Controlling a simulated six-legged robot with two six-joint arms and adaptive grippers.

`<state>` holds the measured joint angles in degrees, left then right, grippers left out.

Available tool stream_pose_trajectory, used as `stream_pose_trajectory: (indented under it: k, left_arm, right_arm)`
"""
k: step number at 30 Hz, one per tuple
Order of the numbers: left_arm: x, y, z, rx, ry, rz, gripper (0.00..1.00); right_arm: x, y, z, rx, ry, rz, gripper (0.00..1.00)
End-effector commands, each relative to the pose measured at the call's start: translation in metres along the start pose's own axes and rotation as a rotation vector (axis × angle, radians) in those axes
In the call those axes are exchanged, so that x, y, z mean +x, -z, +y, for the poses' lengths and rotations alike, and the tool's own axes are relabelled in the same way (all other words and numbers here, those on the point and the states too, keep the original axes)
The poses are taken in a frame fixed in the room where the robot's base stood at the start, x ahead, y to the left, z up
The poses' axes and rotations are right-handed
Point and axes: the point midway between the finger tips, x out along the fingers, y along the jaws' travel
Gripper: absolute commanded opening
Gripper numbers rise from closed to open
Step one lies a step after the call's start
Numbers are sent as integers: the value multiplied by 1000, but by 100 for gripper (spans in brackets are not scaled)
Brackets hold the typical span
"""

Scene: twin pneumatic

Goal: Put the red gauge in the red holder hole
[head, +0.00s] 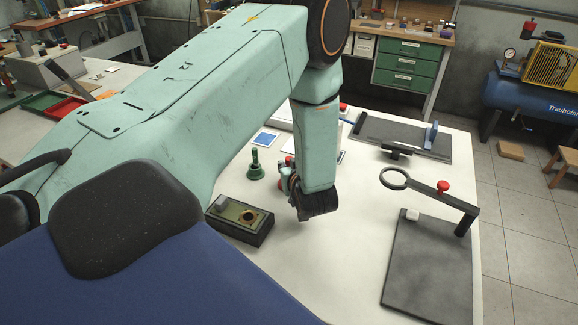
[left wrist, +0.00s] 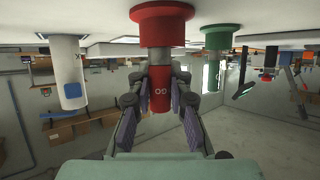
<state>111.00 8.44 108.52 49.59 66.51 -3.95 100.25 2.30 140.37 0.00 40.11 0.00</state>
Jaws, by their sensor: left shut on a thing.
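A red gauge (left wrist: 160,97) with a round red handle and a pale metal shank shows in the left wrist view, which is upside down with the table at the top. My left gripper (left wrist: 160,92) is shut on its handle, with a finger on each side. The red holder (left wrist: 162,24), a flanged round base, stands on the table in line with the gauge. The shank meets the holder's mouth; how deep it sits cannot be told. In the head view my left gripper (head: 289,181) is at the table, and my arm hides most of the gauge and holder.
A green holder (head: 256,172) with an upright green part stands to the left. A dark box with a round port (head: 240,218) lies in front. A grey plate (head: 430,265) with a ring arm (head: 394,178) is at the right. White table between them is clear.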

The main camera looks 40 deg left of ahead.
Motion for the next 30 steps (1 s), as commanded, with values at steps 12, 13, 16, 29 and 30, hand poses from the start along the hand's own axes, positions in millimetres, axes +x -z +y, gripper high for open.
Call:
stream_pose_trajectory:
  k: [12,13,16,29,30]
  left_arm:
    - [1,-3,0,0,1,-1,30]
    - [1,-3,0,0,1,-1,32]
    - [1,-3,0,0,1,-1,41]
    - [-8,1,1,2,-3,-1,41]
    - [-14,1,2,2,-4,-1,41]
  right_arm:
    - [2,0,0,0,0,0,37]
    - [2,0,0,0,0,0,37]
    - [2,0,0,0,0,0,37]
    - [0,0,0,0,0,0,37]
    - [0,0,0,0,0,0,37]
